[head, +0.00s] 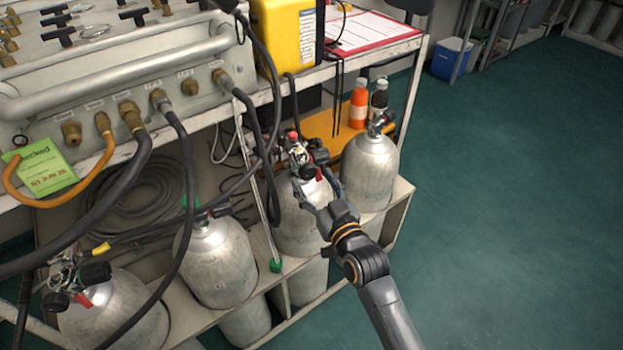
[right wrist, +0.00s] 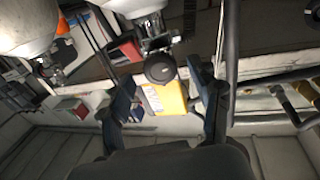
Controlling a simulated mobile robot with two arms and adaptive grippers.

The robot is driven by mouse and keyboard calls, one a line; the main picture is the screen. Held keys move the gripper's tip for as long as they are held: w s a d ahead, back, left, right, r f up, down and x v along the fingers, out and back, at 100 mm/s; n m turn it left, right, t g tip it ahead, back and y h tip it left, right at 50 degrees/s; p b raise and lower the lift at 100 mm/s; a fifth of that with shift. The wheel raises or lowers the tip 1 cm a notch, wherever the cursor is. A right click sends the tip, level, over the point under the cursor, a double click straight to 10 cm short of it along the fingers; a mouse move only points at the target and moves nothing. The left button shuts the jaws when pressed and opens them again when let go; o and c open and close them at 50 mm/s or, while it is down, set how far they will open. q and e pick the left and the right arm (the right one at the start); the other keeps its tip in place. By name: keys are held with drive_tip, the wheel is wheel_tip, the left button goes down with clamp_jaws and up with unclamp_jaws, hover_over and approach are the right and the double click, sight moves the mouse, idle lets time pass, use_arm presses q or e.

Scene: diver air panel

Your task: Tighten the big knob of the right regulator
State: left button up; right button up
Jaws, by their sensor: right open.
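The right regulator (head: 299,155) sits on top of a silver cylinder (head: 300,225) in the middle of the head view. It has a red part on top and a dark round knob (head: 319,152) on its right side. In the right wrist view the big black knob (right wrist: 160,67) faces the camera as a round disc. My right gripper (head: 314,182) is open, just below and in front of the regulator. In the right wrist view its two fingers (right wrist: 162,88) stand wide apart, with the knob beyond and between them, not gripped. My left gripper is not in view.
More silver cylinders stand in the rack, one (head: 370,170) close to the right and one (head: 218,260) to the left. Black hoses (head: 187,190) hang from the panel (head: 110,90). A yellow case (head: 285,35) sits above. Open floor (head: 510,220) lies right.

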drive_tip(key=shift+x, duration=1.1)
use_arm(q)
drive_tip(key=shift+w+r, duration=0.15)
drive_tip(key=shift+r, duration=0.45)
use_arm(e)
drive_tip(key=shift+d, duration=0.1)
drive_tip(key=c, duration=1.1)
drive_tip(key=shift+m+p, duration=0.55)
drive_tip(key=shift+m, duration=0.05)
drive_tip(key=shift+c, duration=0.2)
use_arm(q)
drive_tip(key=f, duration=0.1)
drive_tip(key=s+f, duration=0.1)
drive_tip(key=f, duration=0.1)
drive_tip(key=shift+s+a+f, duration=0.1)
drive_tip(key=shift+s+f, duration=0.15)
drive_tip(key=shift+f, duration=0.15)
use_arm(e)
drive_tip(key=o, duration=1.1)
drive_tip(key=shift+o, duration=0.2)
